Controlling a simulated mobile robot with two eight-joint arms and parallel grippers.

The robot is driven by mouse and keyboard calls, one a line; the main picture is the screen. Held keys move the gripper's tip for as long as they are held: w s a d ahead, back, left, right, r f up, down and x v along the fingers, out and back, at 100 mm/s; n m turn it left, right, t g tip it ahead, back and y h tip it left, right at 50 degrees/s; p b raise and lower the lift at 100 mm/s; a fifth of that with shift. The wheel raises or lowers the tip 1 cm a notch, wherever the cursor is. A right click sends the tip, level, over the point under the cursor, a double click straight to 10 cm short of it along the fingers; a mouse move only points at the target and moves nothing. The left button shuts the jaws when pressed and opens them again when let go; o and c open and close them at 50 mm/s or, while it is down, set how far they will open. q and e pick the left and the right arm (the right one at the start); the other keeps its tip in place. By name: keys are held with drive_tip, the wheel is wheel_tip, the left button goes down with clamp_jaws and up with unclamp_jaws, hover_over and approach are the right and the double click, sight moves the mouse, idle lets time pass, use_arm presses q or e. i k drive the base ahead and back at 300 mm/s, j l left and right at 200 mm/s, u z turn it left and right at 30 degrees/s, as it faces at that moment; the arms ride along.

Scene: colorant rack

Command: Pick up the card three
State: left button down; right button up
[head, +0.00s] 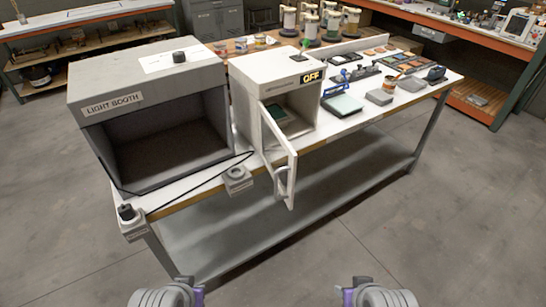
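I cannot tell which item is card three, since no card number is legible at this size. Several small flat coloured cards (374,52) lie in dark holders along the back right of the white workbench. A dark green flat piece (279,117) lies inside the small white cabinet (275,78), whose door (281,160) stands open. My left gripper (190,295) and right gripper (357,295) are only partly in view at the bottom edge, apart from the bench. Their fingers are not clearly visible.
A grey light booth (148,112) fills the bench's left end. The open door juts past that edge. Several pots (331,24) stand behind. The floor (290,265) in front is clear.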

sight(280, 115)
drive_tip(key=k, duration=0.35)
drive_tip(key=k+u, duration=0.1)
drive_tip(key=u, duration=0.25)
drive_tip(key=k+u, duration=0.1)
drive_tip(key=u, duration=0.25)
drive_tip(key=k+j+u, duration=0.1)
drive_tip(key=u, duration=0.25)
drive_tip(key=l+u, duration=0.15)
drive_tip(key=u, duration=0.2)
drive_tip(key=l+u, duration=0.2)
drive_tip(key=u, duration=0.15)
drive_tip(key=l+u, duration=0.2)
drive_tip(key=u, duration=0.2)
drive_tip(key=l, duration=0.95)
drive_tip(key=k+l, duration=0.15)
drive_tip(key=l, duration=1.7)
drive_tip(key=k, duration=0.05)
